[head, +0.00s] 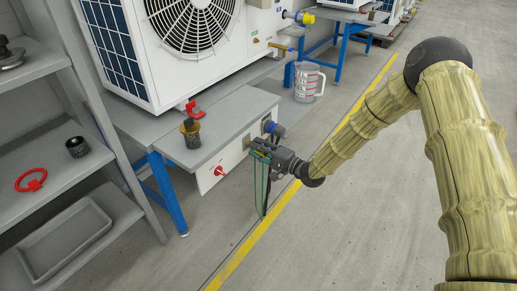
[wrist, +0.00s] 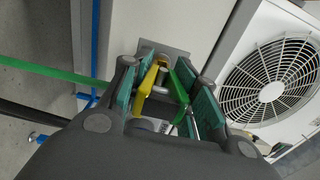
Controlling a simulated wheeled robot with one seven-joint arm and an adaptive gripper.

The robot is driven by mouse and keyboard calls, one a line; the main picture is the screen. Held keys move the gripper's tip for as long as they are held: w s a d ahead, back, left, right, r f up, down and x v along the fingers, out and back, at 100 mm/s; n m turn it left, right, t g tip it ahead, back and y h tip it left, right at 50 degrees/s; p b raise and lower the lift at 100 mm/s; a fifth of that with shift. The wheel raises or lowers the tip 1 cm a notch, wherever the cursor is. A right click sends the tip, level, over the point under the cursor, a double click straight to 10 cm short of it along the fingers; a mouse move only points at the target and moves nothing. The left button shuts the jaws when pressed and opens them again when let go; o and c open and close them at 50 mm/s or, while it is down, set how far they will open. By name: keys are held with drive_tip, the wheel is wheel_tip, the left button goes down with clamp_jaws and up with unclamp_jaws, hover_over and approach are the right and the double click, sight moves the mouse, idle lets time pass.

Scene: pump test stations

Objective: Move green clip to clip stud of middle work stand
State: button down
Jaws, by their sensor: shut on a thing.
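My gripper (head: 262,153) is at the front panel of the middle work stand (head: 228,128) in the head view. In the wrist view its teal pads are shut on the green clip (wrist: 184,80). A yellow piece (wrist: 148,82) leans beside the green one between the pads; I cannot tell whether it is part of the same clip. Just beyond their tips is a grey plate (wrist: 172,53) on the panel, with a light metal part before it, perhaps the clip stud. Contact with it is unclear. A green lead (head: 264,190) hangs below the gripper.
The panel has a red knob (head: 219,171) and a blue socket (head: 270,127). A large fan unit (head: 190,40) stands on the bench behind. A clear jug (head: 308,82) is farther back. A grey shelf (head: 60,165) is at left. The floor to the right is clear.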

drive_tip(key=shift+w+a, duration=0.2)
drive_tip(key=shift+a, duration=0.05)
drive_tip(key=c, duration=1)
unclamp_jaws()
drive_tip(key=v, duration=1.2)
